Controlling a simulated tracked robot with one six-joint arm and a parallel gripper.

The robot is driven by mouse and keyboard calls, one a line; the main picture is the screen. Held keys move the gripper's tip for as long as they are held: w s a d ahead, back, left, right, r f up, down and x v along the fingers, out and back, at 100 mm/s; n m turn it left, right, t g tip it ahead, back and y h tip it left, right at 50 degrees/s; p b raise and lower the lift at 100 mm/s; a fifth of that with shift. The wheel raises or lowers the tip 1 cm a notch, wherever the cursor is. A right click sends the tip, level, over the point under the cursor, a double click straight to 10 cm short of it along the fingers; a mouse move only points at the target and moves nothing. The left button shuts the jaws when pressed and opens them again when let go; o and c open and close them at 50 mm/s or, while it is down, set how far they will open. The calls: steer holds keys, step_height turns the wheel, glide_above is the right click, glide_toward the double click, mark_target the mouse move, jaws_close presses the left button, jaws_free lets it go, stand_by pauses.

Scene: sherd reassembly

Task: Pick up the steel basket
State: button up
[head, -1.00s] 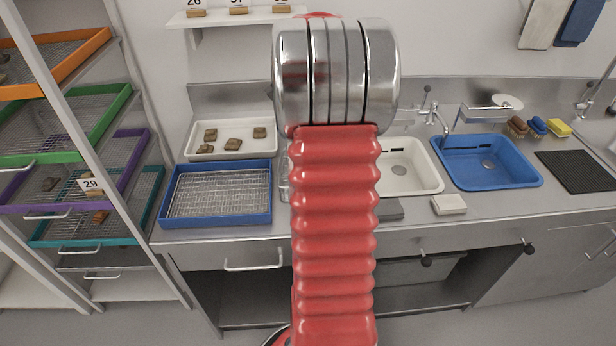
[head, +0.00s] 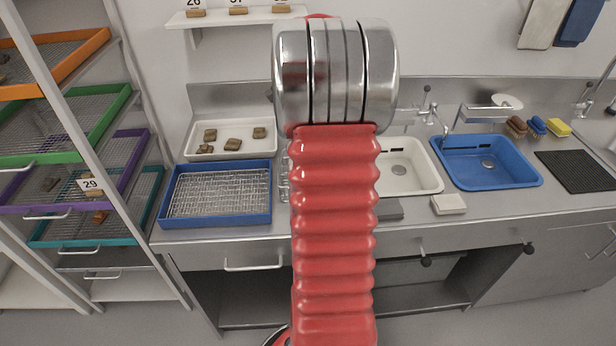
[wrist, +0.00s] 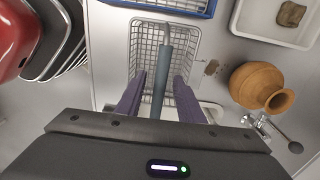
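The steel basket (wrist: 137,45) is a wire-mesh basket on the steel counter in the wrist view. A blue-grey bar (wrist: 163,85) with a thin upper end runs down the middle of the view over the basket; I cannot tell for sure whether it is the basket's handle. My gripper (wrist: 156,92) has its two purple fingers apart, one on each side of the bar, with gaps visible. In the head view my red arm hides most of the basket and the gripper; only a wire edge (head: 284,178) shows left of the arm.
A blue tray with a wire mesh (head: 217,219) and a white tray of sherds (head: 204,154) stand left of the arm. A white sink (head: 428,180) and a blue basin (head: 487,178) lie right.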

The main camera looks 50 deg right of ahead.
steer(key=shift+f, duration=0.1)
stand_by(0.4)
jaws_close()
